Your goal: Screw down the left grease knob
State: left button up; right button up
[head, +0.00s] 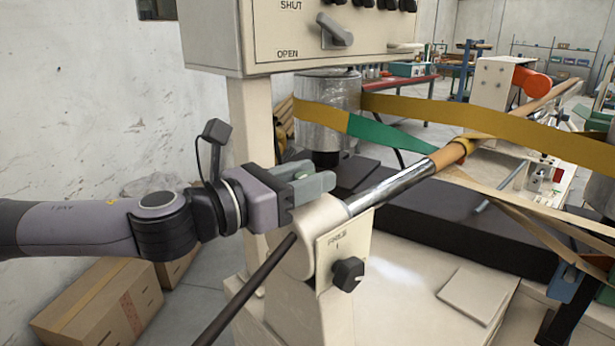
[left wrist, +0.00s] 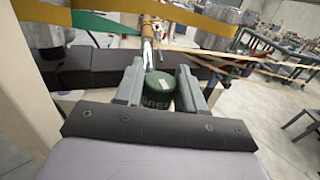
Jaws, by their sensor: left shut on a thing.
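The left grease knob is a dark green round cap (left wrist: 159,92) with faint lettering, seen between the two grey fingers in the left wrist view. My left gripper (head: 310,184) is shut on it, one finger on each side, on top of the cream bearing housing (head: 316,222) at the near end of the steel shaft. In the head view the fingers hide the knob. The left wrist view shows the same gripper (left wrist: 160,72) from behind. My right gripper is not in view.
A black knob (head: 348,273) sticks out from the housing's front plate. A cream control box (head: 300,35) with a lever hangs above. Cardboard boxes (head: 100,300) stand lower left.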

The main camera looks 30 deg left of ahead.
pick_arm(q)
jog(key=shift+c, duration=0.2)
jog(key=shift+a+m+g+h+p, duration=0.1)
jog(key=shift+m+g+h+p, duration=0.3)
jog(key=shift+m+g+h, duration=1.05)
jog(key=m+h, duration=0.1)
jog(key=m+g+h, duration=0.1)
jog(key=h, duration=0.1)
jog(key=shift+w+f+g, duration=0.1)
jog(key=shift+g, duration=0.15)
jog(key=m+g+h+b, duration=0.2)
jog(key=g, duration=0.1)
jog(key=m+g+h+b, duration=0.2)
jog(key=m+g, duration=0.1)
jog(key=g, duration=0.1)
jog(key=m+g+b, duration=0.1)
jog(key=m+g, duration=0.1)
jog(key=g, duration=0.2)
jog(key=shift+m+h, duration=0.35)
jog(key=shift+m+g, duration=0.5)
jog(key=shift+g, duration=0.3)
